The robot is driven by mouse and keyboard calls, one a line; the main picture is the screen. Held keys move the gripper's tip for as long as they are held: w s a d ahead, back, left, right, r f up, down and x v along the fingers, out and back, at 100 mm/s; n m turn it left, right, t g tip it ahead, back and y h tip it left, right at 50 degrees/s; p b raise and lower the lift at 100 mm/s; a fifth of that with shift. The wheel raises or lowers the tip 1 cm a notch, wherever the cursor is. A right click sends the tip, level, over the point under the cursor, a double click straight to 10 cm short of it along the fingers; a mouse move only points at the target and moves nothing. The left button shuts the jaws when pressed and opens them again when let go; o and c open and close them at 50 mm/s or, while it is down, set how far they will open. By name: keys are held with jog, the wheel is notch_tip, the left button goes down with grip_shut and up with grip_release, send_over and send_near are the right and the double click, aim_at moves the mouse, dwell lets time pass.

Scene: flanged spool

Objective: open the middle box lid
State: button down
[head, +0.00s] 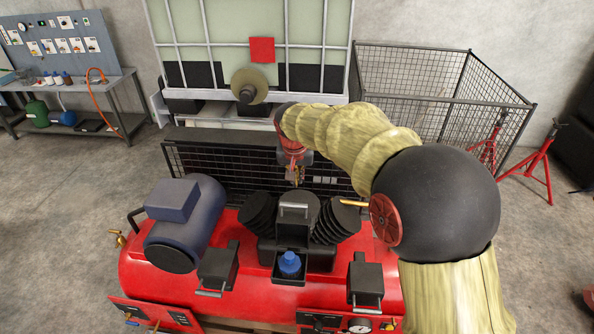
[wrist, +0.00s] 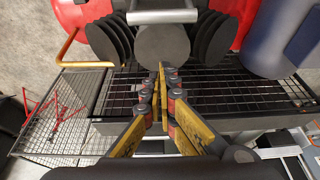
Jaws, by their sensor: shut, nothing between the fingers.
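The middle box (head: 289,281) is a small dark box on top of the red machine, with a blue bottle (head: 290,262) showing inside it. Its lid (head: 292,236) stands up at the back of the box, with a grey bar handle (head: 294,209) at its top. The handle also shows at the top of the wrist view (wrist: 162,16). My gripper (head: 296,180) is behind and above the lid, apart from it. Its yellow fingers meet at the tips in the wrist view (wrist: 162,72), with nothing between them.
A left box (head: 217,268) and a right box (head: 366,281) with handles flank the middle one, both lids down. Black finned discs (head: 258,211) and a blue-grey motor (head: 183,228) stand close by. A black mesh guard (head: 225,172) lies behind the machine.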

aim_at(296, 212)
jog(key=f, duration=0.1)
jog(key=s+f+p, duration=0.1)
jog(key=s+f, duration=0.1)
jog(key=shift+s+a+f+p, duration=0.2)
jog(key=shift+a+f+p, duration=0.1)
jog(key=shift+f, duration=0.1)
jog(key=shift+s+b, duration=0.1)
jog(key=shift+b, duration=0.2)
jog(key=shift+s+a+t+b, duration=0.1)
jog(key=shift+s+t+b, duration=0.25)
jog(key=shift+b, duration=0.75)
jog(key=shift+s+a+r+t+b, duration=0.1)
jog(key=shift+s+r+t+b, duration=0.15)
jog(key=shift+s+b, duration=0.6)
jog(key=shift+s+a+r+b, duration=0.1)
jog(key=shift+s+r+b, duration=0.1)
jog(key=shift+s+b, duration=0.3)
jog(key=shift+s+a+r+b, duration=0.1)
jog(key=shift+s+r+b, duration=0.1)
jog(key=shift+s+b, duration=0.2)
jog(key=shift+w, duration=0.15)
jog(key=shift+r, duration=0.1)
